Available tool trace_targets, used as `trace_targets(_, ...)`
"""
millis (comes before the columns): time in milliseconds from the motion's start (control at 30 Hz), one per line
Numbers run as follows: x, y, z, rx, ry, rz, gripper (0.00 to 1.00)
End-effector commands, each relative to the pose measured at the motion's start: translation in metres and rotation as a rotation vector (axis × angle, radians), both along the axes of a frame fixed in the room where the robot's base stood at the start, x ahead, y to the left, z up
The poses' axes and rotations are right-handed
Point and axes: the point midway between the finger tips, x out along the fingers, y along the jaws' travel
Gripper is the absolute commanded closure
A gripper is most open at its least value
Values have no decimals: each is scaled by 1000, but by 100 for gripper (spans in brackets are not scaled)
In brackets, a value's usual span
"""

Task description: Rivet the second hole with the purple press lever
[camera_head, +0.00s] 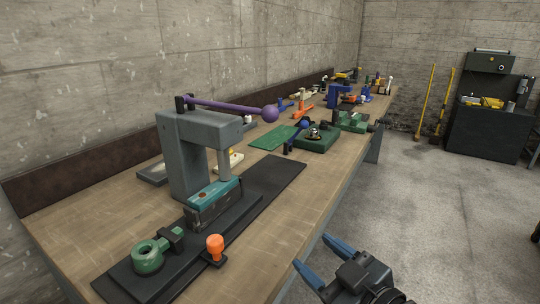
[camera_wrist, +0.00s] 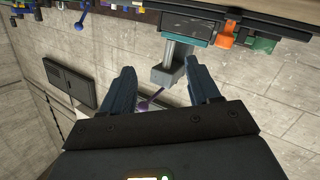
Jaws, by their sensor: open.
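The purple press lever (camera_head: 232,107) with a round knob at its end sticks out to the right from the top of the grey press (camera_head: 199,140). It is close to level. Under the press ram sits a teal-topped block (camera_head: 214,195) on a black base plate (camera_head: 262,185). The holes are too small to tell apart. My gripper (camera_head: 322,259) is open and empty, low in front of the bench and apart from the lever. The wrist view is upside down. There the purple lever (camera_wrist: 153,101) shows between the fingers of my gripper (camera_wrist: 163,80), beyond them.
A green ring part (camera_head: 149,257) and an orange knob (camera_head: 214,246) sit at the near end of the base plate. Green fixtures (camera_head: 318,137) and other tools stand further along the bench. The floor (camera_head: 420,220) to the right is clear.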

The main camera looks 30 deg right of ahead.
Motion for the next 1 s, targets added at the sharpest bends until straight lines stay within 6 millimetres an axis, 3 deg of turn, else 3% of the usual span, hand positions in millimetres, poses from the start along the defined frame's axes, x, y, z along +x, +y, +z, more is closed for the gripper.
trace_targets(100,37,-9,30,-80,-47,51,39)
trace_targets(300,83,-22,86,-243,-117,151,39)
trace_targets(600,117,-35,170,-514,-220,289,39)
trace_targets(800,122,-37,193,-596,-246,328,39)
trace_targets(1000,138,-30,195,-601,-246,334,39)
